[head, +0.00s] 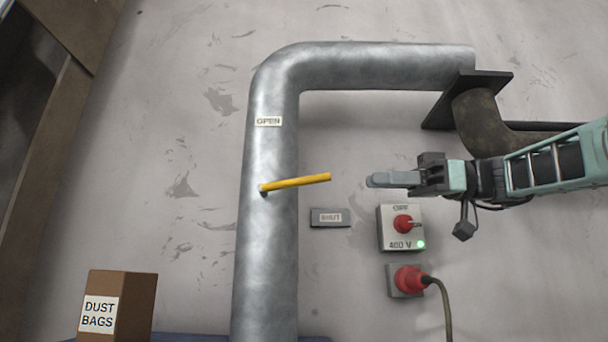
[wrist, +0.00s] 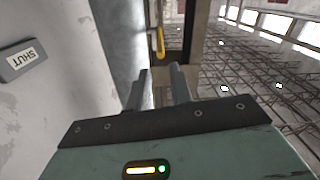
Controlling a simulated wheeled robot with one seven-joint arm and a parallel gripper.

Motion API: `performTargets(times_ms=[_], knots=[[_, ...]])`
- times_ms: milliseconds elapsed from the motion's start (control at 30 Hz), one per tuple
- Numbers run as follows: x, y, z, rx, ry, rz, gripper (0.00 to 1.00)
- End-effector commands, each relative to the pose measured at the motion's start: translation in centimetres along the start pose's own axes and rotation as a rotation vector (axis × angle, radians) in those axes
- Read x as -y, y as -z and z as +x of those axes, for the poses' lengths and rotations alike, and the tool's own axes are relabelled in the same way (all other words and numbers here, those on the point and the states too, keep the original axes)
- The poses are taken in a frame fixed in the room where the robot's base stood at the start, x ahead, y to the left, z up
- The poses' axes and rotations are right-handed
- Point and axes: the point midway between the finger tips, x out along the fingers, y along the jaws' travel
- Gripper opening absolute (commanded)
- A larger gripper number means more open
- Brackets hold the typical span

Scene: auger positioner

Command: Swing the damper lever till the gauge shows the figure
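The yellow damper lever (head: 296,183) sticks out from the grey metal duct (head: 266,230) and points right, tilted slightly up. Its pivot is on the duct. An OPEN label (head: 268,121) is on the duct above it, and a SHUT plate (head: 330,218) is on the wall below its tip. My gripper (head: 370,181) is to the right of the lever's tip, apart from it. In the wrist view the two fingers (wrist: 160,72) are spread with nothing between them, and the lever (wrist: 159,43) shows beyond them. No gauge shows in either view.
A 400 V switch box (head: 400,238) with a red knob and a lit green lamp is on the wall below my gripper. A red plug (head: 408,280) with a cable is under it. A DUST BAGS carton (head: 135,305) stands at lower left. A black flange (head: 450,95) is above.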

Motion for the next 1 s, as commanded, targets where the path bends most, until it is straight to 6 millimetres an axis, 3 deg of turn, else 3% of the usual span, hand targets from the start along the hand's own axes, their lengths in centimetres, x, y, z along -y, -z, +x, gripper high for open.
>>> performTargets(times_ms=[100,500,700,1000], knots=[[0.1,0.5,2.8,0.000,0.006,0.003,0.22],[0.1,0.4,10.6,0.001,0.005,0.002,0.22],[0.0,0.2,12.8,0.001,0.001,0.001,0.22],[0.0,-0.1,13.3,0.002,0.000,0.001,0.22]])
